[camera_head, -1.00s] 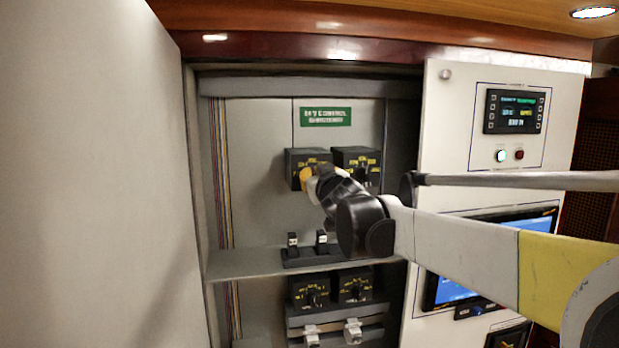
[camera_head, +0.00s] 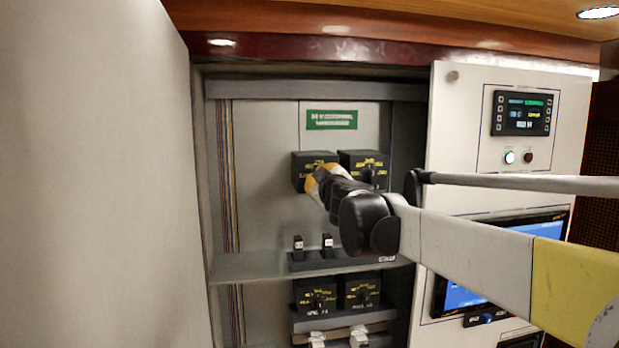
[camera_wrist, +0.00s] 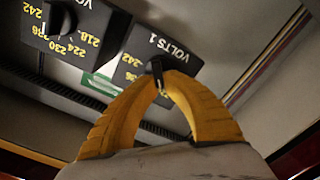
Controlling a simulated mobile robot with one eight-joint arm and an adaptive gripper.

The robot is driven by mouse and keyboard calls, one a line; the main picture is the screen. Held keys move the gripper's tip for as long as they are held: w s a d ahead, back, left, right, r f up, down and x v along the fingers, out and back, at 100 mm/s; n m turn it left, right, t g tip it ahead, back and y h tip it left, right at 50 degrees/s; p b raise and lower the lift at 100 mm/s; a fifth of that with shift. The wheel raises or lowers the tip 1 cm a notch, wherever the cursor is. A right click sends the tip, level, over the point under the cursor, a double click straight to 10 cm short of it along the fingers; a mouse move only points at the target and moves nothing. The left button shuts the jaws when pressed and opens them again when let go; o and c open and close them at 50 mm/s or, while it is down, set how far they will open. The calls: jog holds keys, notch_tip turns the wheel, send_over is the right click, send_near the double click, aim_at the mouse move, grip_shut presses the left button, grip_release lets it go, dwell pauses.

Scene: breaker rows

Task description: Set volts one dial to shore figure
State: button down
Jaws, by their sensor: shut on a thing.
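The VOLTS 1 dial box (camera_wrist: 152,48) is black with yellow figures, among them 242 and 236. It is the left of two upper boxes in the head view (camera_head: 301,166). My gripper (camera_wrist: 160,75) has its yellow fingers shut on the dial's small black knob (camera_wrist: 155,66); in the head view my gripper (camera_head: 315,184) covers the knob. Most of the scale is hidden by the fingers, and I cannot tell which figure the knob points at. The upper display (camera_head: 522,113) has green and yellow text too small to read.
A second dial box (camera_head: 376,160) stands close beside it on the right; its black knob (camera_wrist: 60,18) shows in the wrist view. Below are a shelf (camera_head: 245,266) with two small switches and two lower dial boxes (camera_head: 316,296). A pale panel flanks the right.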

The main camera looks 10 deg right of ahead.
jog(key=c, duration=1.5)
grip_release()
jog(key=shift+w, duration=0.1)
jog(key=s, duration=1.2)
jog(key=shift+f, duration=0.1)
